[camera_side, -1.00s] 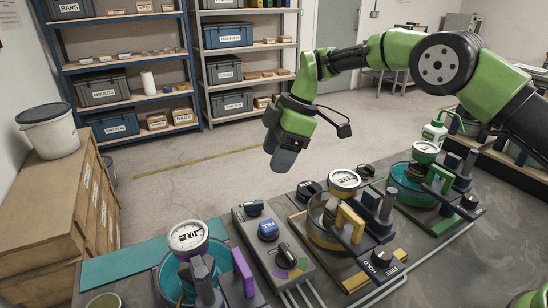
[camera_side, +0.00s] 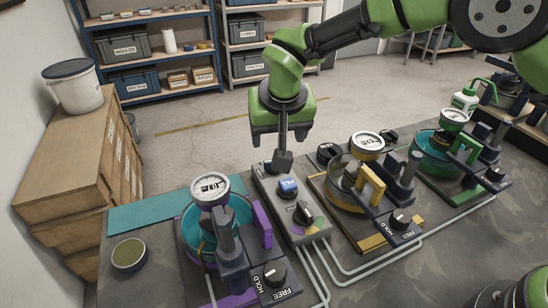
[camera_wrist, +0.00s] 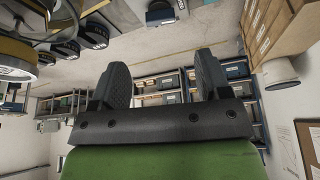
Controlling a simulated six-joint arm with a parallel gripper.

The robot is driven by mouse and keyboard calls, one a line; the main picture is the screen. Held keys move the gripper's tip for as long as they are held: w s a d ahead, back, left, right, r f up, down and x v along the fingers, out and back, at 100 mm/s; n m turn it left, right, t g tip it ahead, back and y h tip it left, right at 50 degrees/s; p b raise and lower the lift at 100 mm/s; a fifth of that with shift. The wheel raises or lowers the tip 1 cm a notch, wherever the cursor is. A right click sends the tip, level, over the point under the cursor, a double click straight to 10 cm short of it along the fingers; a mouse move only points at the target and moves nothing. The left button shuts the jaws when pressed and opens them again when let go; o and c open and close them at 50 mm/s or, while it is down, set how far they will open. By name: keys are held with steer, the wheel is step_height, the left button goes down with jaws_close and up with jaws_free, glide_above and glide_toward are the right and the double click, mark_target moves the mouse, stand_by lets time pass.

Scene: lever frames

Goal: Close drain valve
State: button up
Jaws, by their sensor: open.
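No part is legibly marked as the drain valve. A grey control box (camera_side: 266,203) on the bench carries a blue-capped control (camera_side: 288,187) and a black selector knob (camera_side: 303,213) over coloured sectors. A dark control at its back end is largely hidden by my gripper (camera_side: 283,160). My gripper hangs above that end, fingers seen edge-on; contact cannot be told. In the wrist view my gripper (camera_wrist: 161,80) shows two dark fingers apart with nothing between them. Black knobs marked HOLD and FREE stand before the purple unit (camera_side: 275,273) and the yellow unit (camera_side: 401,219).
A purple-trimmed vessel with gauge (camera_side: 209,187) stands left of the box. A yellow-trimmed vessel (camera_side: 345,172) and a green-trimmed vessel (camera_side: 433,150) stand right. Upright posts and handles rise beside them. Pipes (camera_side: 350,275) run along the bench. A round pot (camera_side: 129,254) sits at left.

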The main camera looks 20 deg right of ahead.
steer(key=x, duration=1)
